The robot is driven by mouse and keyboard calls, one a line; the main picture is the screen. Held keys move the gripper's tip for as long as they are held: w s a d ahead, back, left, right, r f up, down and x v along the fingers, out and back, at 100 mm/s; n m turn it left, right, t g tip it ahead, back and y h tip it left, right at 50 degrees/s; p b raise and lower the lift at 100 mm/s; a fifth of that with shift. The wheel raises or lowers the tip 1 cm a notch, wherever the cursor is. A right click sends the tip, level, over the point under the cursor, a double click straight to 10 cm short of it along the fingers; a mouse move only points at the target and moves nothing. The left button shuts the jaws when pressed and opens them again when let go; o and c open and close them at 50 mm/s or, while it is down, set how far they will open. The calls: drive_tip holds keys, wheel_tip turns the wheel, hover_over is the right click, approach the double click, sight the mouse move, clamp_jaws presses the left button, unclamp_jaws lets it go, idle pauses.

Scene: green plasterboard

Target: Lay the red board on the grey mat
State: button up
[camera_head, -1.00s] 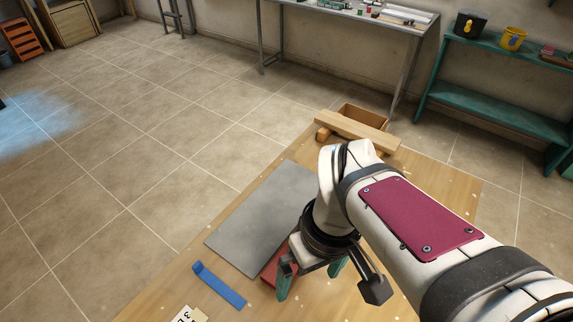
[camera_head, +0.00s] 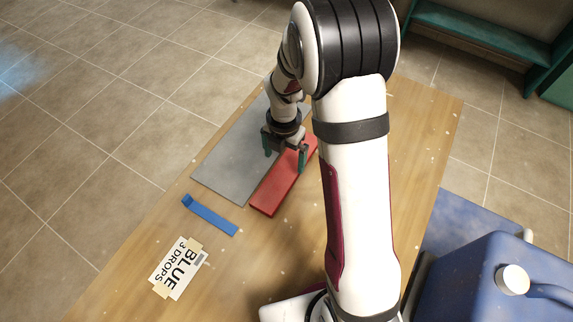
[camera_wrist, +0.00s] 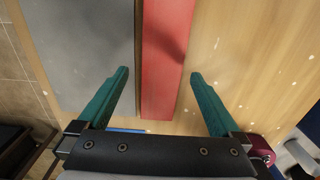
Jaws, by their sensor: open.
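The red board (camera_head: 275,193) is a long flat plank beside the right edge of the grey mat (camera_head: 228,160). In the wrist view the red board (camera_wrist: 164,65) runs lengthwise, with a narrow strip between it and the grey mat (camera_wrist: 85,50). My gripper (camera_head: 286,160) is over the red board, its teal fingers on either side of it. In the wrist view my gripper (camera_wrist: 158,85) is open, one finger over the mat's side and the other over bare wood. There is a gap between each finger and the board.
A blue strip (camera_head: 210,216) lies on the wooden table (camera_head: 120,290) near the mat's front corner. A taped card reading "BLUE 3 DROPS" (camera_head: 178,268) lies in front of it. A blue container (camera_head: 480,285) stands at the lower right. A teal shelf (camera_head: 470,40) is behind.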

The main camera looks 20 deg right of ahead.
drive_tip(key=f, duration=0.5)
drive_tip(key=shift+w+d, duration=0.15)
drive_tip(key=shift+d, duration=0.25)
drive_tip(key=c, duration=1.4)
drive_tip(key=shift+r, duration=0.55)
wheel_tip(320, 180, up, 3)
drive_tip(key=s+d+r, duration=0.6)
drive_tip(key=d+r, duration=0.1)
drive_tip(key=d, duration=0.2)
wheel_tip(320, 180, up, 14)
drive_tip(key=m, duration=2.2)
hover_over(287, 168)
drive_tip(key=s, duration=0.1)
drive_tip(key=w+a+f+n, duration=0.2)
drive_tip(key=w+f+n, duration=0.2)
drive_tip(key=n, duration=0.3)
drive_tip(key=w+a+f+n, duration=0.2)
drive_tip(key=w+f+n, duration=0.3)
drive_tip(key=f+n, duration=0.1)
drive_tip(key=w+a+f+n, duration=0.1)
drive_tip(key=w+f+n, duration=0.3)
drive_tip(key=n, duration=0.5)
drive_tip(key=shift+w+a+f, duration=0.15)
drive_tip(key=shift+a+f, duration=0.05)
drive_tip(key=shift+f, duration=0.25)
drive_tip(key=shift+w+a+f, duration=0.1)
drive_tip(key=shift+a+f, duration=0.1)
drive_tip(key=shift+f, duration=0.2)
